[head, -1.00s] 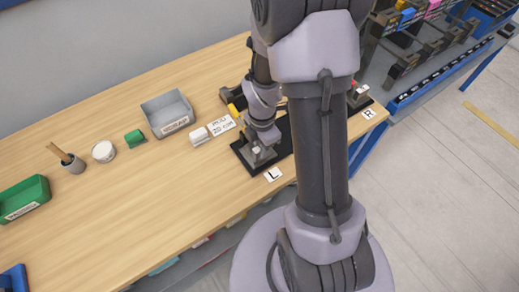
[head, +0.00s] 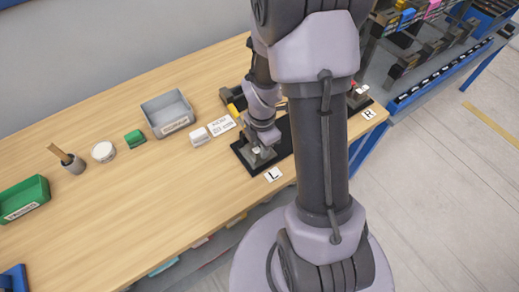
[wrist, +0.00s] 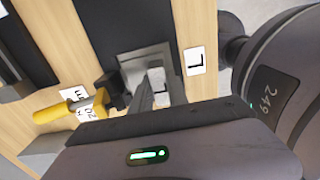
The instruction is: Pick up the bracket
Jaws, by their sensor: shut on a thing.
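The bracket (wrist: 157,76) is a small light grey metal piece. In the wrist view it sits between my fingertips, over a grey block on the dark fixture plate by the "L" label; the fingers hide part of it. In the head view it shows only as a small pale shape (head: 257,150) at the fixture. My gripper (wrist: 158,92) is shut on the bracket, low at the fixture. In the head view my gripper (head: 258,148) is partly hidden by its own wrist. I cannot tell whether the bracket is clear of the fixture.
A yellow-handled clamp (wrist: 75,106) stands close beside the fixture. A second fixture (head: 359,98) is at the "R" label. The front middle table is clear.

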